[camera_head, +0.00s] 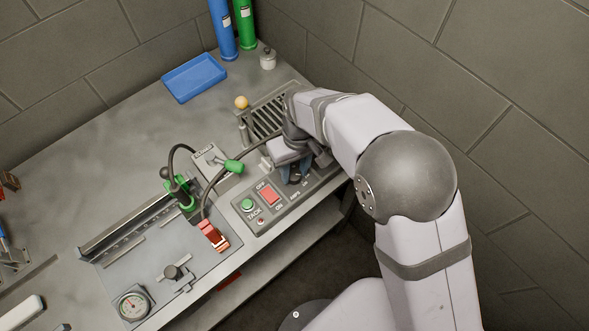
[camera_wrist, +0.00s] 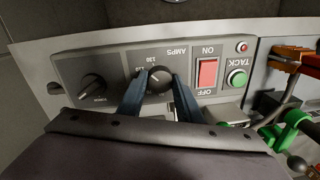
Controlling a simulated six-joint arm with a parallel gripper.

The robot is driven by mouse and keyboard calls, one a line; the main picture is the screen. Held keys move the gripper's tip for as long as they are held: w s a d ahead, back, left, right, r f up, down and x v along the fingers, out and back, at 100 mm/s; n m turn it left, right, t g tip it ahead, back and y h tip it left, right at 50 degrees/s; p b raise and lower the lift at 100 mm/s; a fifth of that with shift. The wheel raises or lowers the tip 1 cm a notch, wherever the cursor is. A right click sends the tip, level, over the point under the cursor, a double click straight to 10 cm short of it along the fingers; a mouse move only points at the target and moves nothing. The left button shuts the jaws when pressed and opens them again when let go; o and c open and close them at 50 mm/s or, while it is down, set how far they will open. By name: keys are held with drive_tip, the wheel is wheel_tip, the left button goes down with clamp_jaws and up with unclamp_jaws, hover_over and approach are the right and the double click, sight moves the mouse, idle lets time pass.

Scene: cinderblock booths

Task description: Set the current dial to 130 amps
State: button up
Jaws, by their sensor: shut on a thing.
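The current dial (camera_wrist: 159,79) is a round black knob on the grey control panel (camera_wrist: 118,66), below the upside-down AMPS label in the wrist view. Small white numbers ring it; they are too small to read surely, and its exact setting cannot be told. My gripper (camera_wrist: 158,84) is shut on the dial, with one blue-grey finger on each side.
A second black knob (camera_wrist: 94,88) sits beside the dial. A red ON/OFF switch (camera_wrist: 207,73) and green TACK button (camera_wrist: 237,78) are on its other side. A clamp with green parts (camera_head: 182,192), a cable and a blue tray (camera_head: 194,77) are on the bench.

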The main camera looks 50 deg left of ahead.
sight(296, 174)
drive_tip(key=shift+r+m, duration=0.1)
drive_tip(key=shift+m, duration=2.2)
drive_tip(key=shift+a, duration=0.1)
drive_tip(key=o, duration=1)
drive_tip(key=shift+o, duration=0.2)
drive_tip(key=shift+w+d+r+b, duration=0.1)
drive_tip(key=shift+r+b, duration=0.65)
drive_tip(key=shift+r, duration=1.1)
drive_tip(key=shift+w+d+r+b, duration=0.1)
drive_tip(key=shift+r+b, duration=0.6)
drive_tip(key=shift+r, duration=1.1)
